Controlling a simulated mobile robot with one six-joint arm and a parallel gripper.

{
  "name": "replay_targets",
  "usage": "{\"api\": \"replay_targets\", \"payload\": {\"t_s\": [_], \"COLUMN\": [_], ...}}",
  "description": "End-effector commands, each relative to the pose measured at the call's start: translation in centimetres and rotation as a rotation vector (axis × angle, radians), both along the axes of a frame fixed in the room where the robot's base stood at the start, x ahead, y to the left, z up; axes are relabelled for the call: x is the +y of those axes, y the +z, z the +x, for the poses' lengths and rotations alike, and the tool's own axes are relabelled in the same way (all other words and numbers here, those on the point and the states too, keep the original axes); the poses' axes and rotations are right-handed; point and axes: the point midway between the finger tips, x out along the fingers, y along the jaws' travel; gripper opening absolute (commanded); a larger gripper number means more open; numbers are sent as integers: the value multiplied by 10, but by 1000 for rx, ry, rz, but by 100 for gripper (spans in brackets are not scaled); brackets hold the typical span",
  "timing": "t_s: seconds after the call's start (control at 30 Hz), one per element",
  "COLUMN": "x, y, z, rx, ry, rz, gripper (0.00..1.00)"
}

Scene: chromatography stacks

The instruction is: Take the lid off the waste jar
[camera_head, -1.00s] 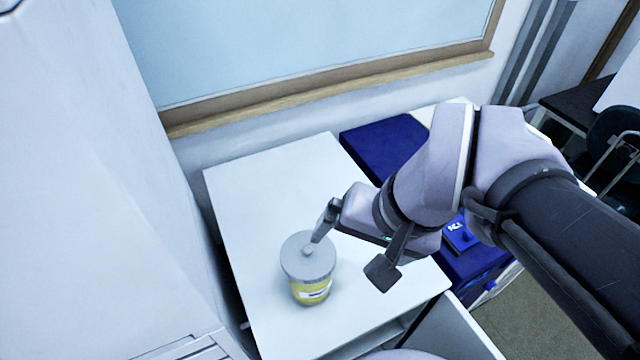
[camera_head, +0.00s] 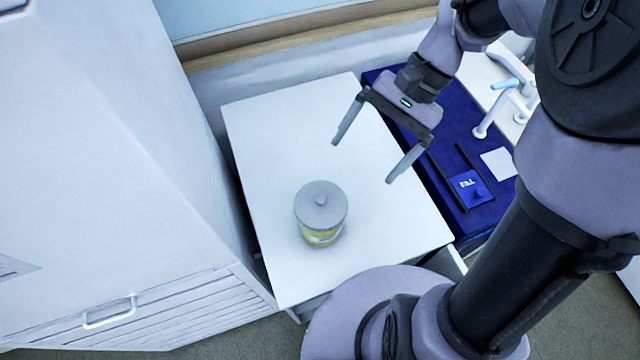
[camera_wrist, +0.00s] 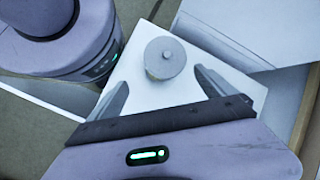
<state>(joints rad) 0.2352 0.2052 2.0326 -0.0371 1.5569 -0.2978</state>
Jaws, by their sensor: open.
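The waste jar (camera_head: 322,238) is a short jar with a yellow band and a pale label, upright on the white table top. Its round grey lid (camera_head: 321,207) with a small central knob sits on top of it. In the wrist view the lid (camera_wrist: 165,57) shows from above, beyond and between the two fingers. My gripper (camera_head: 362,161) is open and empty, above the table, up and to the right of the jar in the head view. It touches neither jar nor lid. The jar's body is mostly hidden under the lid in the wrist view.
The white table top (camera_head: 270,130) is otherwise clear around the jar. A blue surface (camera_head: 462,140) with a blue box (camera_head: 470,188) and a white tap (camera_head: 505,105) lies to the right. A tall white cabinet (camera_head: 110,150) stands close on the left.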

Motion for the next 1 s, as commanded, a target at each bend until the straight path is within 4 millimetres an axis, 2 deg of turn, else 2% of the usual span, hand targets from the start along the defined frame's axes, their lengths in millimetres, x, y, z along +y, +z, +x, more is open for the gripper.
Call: {"api": "replay_targets", "payload": {"t_s": [0.03, 0.2, 0.37, 0.6, 0.87, 1.0], "x": [7, 29, 38, 59, 63, 63], "y": [-20, -58, -73, -110, -112, -112], "z": [-5, -16, -21, -38, -39, -39], "rx": [1, 2, 0, 0, -2, -2], "ry": [3, 2, 2, 2, -1, -1], "rz": [0, 0, -1, -2, -2, -2], "gripper": [94, 94, 94, 94, 94, 71]}}
